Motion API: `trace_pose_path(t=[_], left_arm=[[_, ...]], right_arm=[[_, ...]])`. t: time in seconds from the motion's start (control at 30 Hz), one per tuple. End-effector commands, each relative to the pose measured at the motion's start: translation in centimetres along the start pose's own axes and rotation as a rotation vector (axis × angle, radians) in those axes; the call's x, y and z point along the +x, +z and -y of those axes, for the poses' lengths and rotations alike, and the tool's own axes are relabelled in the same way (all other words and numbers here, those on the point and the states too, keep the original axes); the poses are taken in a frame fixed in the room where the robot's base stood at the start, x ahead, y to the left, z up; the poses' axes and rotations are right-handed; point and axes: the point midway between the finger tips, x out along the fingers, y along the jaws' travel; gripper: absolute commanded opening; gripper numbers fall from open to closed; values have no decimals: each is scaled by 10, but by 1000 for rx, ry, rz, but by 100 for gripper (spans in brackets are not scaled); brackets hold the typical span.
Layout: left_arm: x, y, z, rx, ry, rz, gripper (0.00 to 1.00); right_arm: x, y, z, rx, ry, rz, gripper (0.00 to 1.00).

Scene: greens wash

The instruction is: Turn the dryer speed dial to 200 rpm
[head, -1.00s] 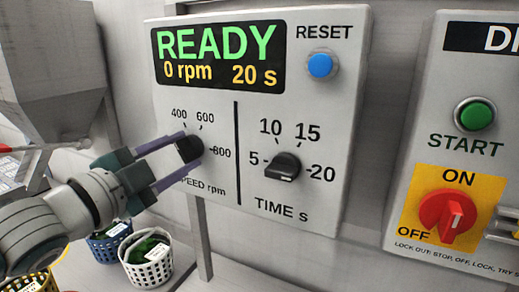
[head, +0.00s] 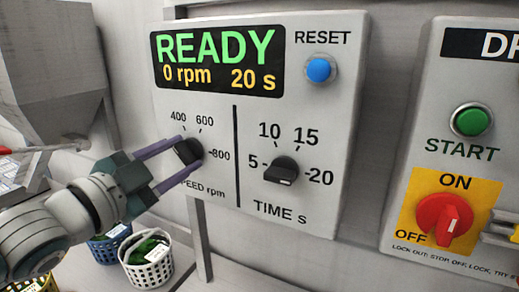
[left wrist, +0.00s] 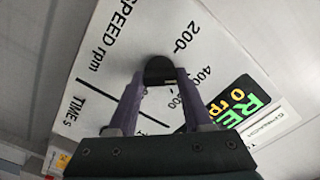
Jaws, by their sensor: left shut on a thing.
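The dryer speed dial (head: 189,150) is a black knob on the left half of the grey panel, above the lettering SPEED rpm. My left gripper (head: 186,154) is shut on it, one purple finger on each side. In the left wrist view the dial (left wrist: 159,70) sits between the fingertips, with the 200 mark (left wrist: 178,40) just beyond it. In the head view the 400, 600 and 800 marks show, while the arm hides the 200 mark. The dial's exact pointing is unclear. The display (head: 218,60) reads READY, 0 rpm, 20 s. My right gripper is out of view.
The time dial (head: 282,170) is right of the dividing line, with the blue RESET button (head: 319,69) above. Farther right are a green START button (head: 471,121) and a red ON/OFF switch (head: 442,219). Baskets of greens (head: 149,272) stand below my left arm.

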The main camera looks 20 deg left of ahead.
Motion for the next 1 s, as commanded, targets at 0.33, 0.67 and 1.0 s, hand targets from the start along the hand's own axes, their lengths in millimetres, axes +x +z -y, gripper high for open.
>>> trace_pose_path(t=[0.33,0.67,1.0], left_arm=[[0,-1,1,-325,1,0,0],[0,-1,1,-612,0,0,0],[0,0,0,-800,0,0,0]], right_arm=[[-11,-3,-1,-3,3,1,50],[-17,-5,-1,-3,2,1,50],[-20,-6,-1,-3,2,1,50]])
